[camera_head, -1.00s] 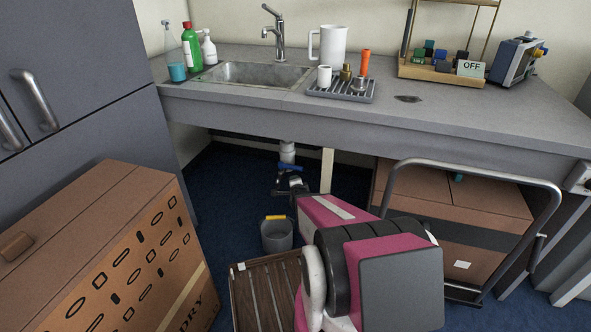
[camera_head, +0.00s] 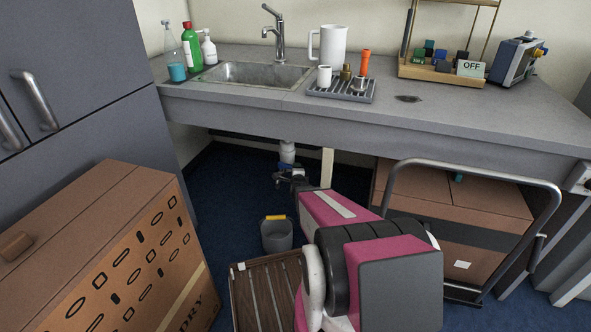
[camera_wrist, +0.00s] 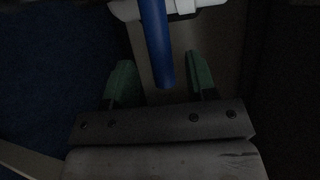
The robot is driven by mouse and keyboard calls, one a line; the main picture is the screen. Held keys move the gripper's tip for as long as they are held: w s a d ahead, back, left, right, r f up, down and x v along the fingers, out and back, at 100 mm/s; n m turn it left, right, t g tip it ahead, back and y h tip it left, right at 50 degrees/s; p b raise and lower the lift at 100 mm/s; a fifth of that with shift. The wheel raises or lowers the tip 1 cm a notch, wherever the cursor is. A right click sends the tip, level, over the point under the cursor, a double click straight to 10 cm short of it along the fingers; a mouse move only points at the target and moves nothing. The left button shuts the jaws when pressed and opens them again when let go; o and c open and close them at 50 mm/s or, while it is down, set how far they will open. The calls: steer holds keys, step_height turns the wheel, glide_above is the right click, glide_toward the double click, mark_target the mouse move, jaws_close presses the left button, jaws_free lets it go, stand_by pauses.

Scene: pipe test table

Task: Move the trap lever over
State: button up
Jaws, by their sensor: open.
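The blue trap lever (camera_wrist: 155,40) hangs down into the wrist view from a pale fitting at the top edge. My gripper (camera_wrist: 158,65) is open, with one green finger on each side of the lever. Gaps show between the lever and both fingers. In the head view a bit of the blue lever (camera_head: 284,167) shows on the white drain pipe (camera_head: 287,151) under the sink. My gripper (camera_head: 292,182) is just below it there and covers much of the lever.
A grey bucket (camera_head: 277,236) with a yellow handle stands on the floor below. A slatted wooden crate (camera_head: 243,290) is in front of it. A large brown box (camera_head: 100,225) is at left. The table's underside is close above; a metal-framed trolley (camera_head: 470,166) is at right.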

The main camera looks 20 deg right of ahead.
steer(key=x, duration=0.3)
steer(key=shift+w, duration=0.3)
jaws_close()
